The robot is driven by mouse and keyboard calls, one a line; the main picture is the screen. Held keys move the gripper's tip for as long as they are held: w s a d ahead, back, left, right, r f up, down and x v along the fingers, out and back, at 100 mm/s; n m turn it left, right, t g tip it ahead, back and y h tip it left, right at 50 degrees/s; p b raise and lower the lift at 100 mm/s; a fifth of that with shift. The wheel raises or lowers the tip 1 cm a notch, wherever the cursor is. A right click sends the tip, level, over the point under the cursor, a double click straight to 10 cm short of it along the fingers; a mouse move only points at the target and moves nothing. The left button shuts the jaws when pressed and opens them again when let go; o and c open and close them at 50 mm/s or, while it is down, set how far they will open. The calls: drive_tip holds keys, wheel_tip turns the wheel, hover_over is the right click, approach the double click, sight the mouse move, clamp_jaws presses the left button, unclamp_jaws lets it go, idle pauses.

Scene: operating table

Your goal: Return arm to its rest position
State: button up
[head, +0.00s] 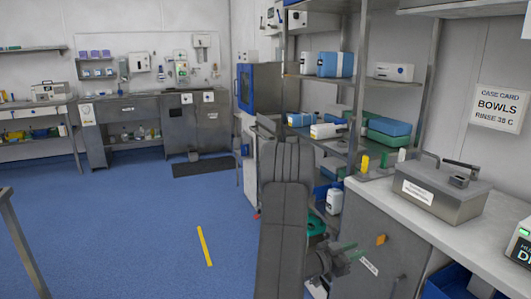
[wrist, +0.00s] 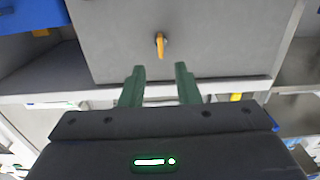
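My arm (head: 282,215) is dark grey and rises in the middle of the head view, bent over near the counter. My gripper (head: 347,253) is at its right, in front of the grey cabinet (head: 378,270). In the wrist view my gripper (wrist: 160,80) shows two green fingers standing apart with nothing between them. An orange tab (wrist: 160,45) on the flat grey face lies ahead of the fingertips, apart from them. An orange tab also shows on the cabinet front in the head view (head: 381,239).
A steel box (head: 440,195) stands on the white counter (head: 475,235) at the right. Shelves (head: 375,82) with boxes are behind my arm. A blue bin (head: 450,284) is below the counter. The blue floor (head: 120,225) at the left is open.

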sight(377, 241)
drive_tip(key=x, duration=0.9)
drive_tip(key=shift+w+d, duration=0.15)
drive_tip(key=shift+d, duration=0.2)
drive_tip(key=shift+a+m+b, duration=0.15)
drive_tip(key=shift+m+b, duration=0.55)
drive_tip(key=shift+m, duration=0.3)
drive_tip(key=m+b, duration=0.1)
drive_tip(key=m, duration=0.1)
drive_tip(key=shift+f+m, duration=0.1)
drive_tip(key=shift+m, duration=0.2)
drive_tip(key=m+b, duration=0.2)
drive_tip(key=m, duration=0.2)
drive_tip(key=m+b, duration=0.2)
drive_tip(key=m, duration=0.3)
drive_tip(key=shift+m+b, duration=0.6)
drive_tip(key=shift+m, duration=1.6)
